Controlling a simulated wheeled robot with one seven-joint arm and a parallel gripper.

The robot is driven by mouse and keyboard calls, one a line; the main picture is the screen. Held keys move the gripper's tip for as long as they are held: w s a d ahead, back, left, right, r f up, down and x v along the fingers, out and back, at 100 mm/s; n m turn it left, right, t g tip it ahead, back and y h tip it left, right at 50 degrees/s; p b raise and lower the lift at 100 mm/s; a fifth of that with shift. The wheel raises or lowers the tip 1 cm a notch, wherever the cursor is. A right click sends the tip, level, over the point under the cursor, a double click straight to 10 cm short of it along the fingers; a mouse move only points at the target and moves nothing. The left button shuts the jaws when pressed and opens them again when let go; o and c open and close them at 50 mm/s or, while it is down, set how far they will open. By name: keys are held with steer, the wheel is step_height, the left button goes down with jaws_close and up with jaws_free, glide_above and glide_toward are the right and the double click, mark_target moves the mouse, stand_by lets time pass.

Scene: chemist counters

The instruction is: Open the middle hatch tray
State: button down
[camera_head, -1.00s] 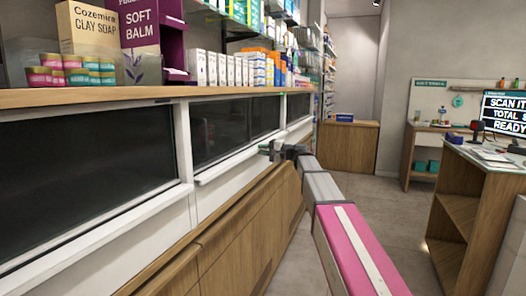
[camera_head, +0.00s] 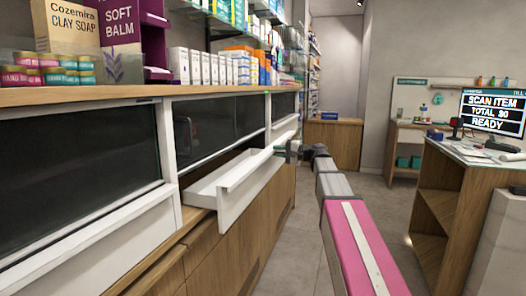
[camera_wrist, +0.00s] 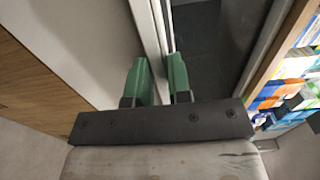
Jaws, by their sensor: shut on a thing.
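The middle hatch tray (camera_head: 238,196) is a white drawer below the middle dark glass hatch (camera_head: 217,128). It stands pulled out from the counter front, and its inside shows. My gripper (camera_head: 280,149) is at the far part of the tray's front panel. In the wrist view, the green fingers of my gripper (camera_wrist: 160,72) stand on both sides of the white front edge (camera_wrist: 157,30) and are shut on it. The exact contact is partly hidden between the fingers.
The left hatch (camera_head: 75,140) and its white tray front (camera_head: 95,232) are closed. A wooden shelf above holds boxes and jars. A counter (camera_head: 462,205) with a till screen (camera_head: 493,112) stands at right. Clear floor (camera_head: 378,215) lies between.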

steer(key=v, duration=0.7)
steer(key=shift+d, duration=0.15)
steer(key=c, duration=1.1)
jaws_free()
steer(key=shift+o, duration=0.2)
steer(key=shift+d, duration=0.1)
steer(key=v, duration=1)
steer(key=shift+s+d, duration=0.2)
steer(key=shift+d, duration=0.1)
